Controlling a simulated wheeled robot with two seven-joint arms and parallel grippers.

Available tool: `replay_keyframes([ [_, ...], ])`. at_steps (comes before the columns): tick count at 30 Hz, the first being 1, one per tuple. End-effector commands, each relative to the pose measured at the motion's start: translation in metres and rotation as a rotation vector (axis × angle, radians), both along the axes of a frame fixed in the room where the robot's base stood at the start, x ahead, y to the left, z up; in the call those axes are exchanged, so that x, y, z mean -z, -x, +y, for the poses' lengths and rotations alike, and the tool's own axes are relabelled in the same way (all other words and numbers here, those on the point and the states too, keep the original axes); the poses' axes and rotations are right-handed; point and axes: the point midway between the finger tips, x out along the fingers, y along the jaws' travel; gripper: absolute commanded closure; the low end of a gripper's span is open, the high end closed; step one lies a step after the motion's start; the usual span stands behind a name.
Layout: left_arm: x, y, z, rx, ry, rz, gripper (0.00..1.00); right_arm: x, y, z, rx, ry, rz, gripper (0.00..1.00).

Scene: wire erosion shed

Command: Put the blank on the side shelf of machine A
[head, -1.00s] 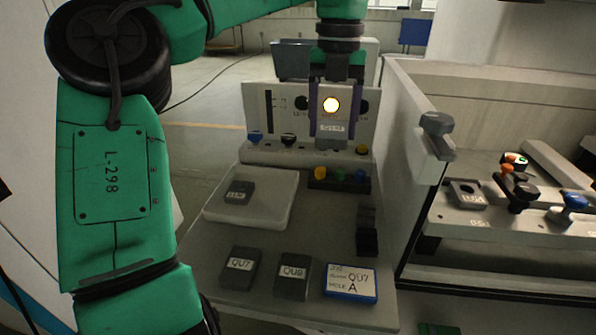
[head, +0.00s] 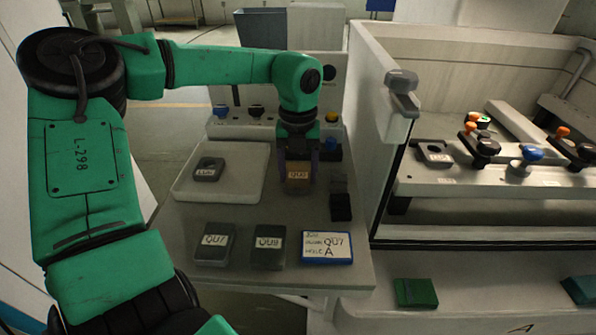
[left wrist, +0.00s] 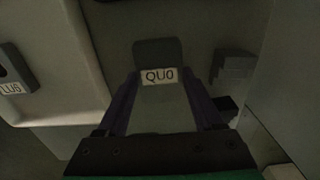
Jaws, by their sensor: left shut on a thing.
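My left gripper (head: 298,168) is shut on a small dark blank labelled QU0 (head: 298,174), pointing down over the grey table (head: 190,280). In the left wrist view the blank (left wrist: 156,52) sits between the two purple fingers (left wrist: 160,80), its label facing the camera. I cannot tell whether the blank touches the table. Two more dark labelled blanks, QU7 (head: 215,256) and one with a hard-to-read label (head: 268,258), lie at the table's front. A machine (head: 480,180) stands at the right, with a letter A on its light lower ledge (head: 465,312). My right gripper is out of view.
A white tray (head: 255,190) holds a labelled block (head: 208,169). A blue-framed card reading QU7, HOLE A (head: 327,247) lies front right, near a black stack (head: 341,207). A pale upright panel (head: 375,110) divides table from machine. A green block (head: 416,292) lies on the ledge.

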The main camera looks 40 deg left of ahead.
Motion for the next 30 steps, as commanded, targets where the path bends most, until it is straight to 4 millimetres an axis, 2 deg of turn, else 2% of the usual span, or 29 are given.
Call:
replay_keyframes([
  [10,0.006,-0.001,0.000,-0.001,0.001,-0.004,1.00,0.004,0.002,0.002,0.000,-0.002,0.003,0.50],
  [11,0.005,0.000,0.000,-0.001,0.000,-0.001,0.20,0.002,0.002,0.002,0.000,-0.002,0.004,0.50],
  [12,0.005,0.000,0.000,-0.001,0.000,-0.001,0.05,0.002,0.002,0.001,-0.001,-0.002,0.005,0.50],
  [13,0.005,0.000,0.000,-0.001,0.000,-0.001,0.02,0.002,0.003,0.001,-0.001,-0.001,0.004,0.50],
  [21,0.004,0.000,0.000,-0.001,0.000,-0.001,0.02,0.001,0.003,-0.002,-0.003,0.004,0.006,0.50],
  [24,-0.002,-0.001,0.000,-0.001,-0.001,-0.003,0.02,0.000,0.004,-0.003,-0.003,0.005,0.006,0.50],
  [26,-0.011,-0.001,0.000,-0.001,-0.001,-0.005,0.02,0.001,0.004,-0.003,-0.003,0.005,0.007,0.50],
  [30,-0.047,-0.002,0.001,-0.002,-0.004,-0.007,0.02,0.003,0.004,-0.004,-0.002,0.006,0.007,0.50],
])
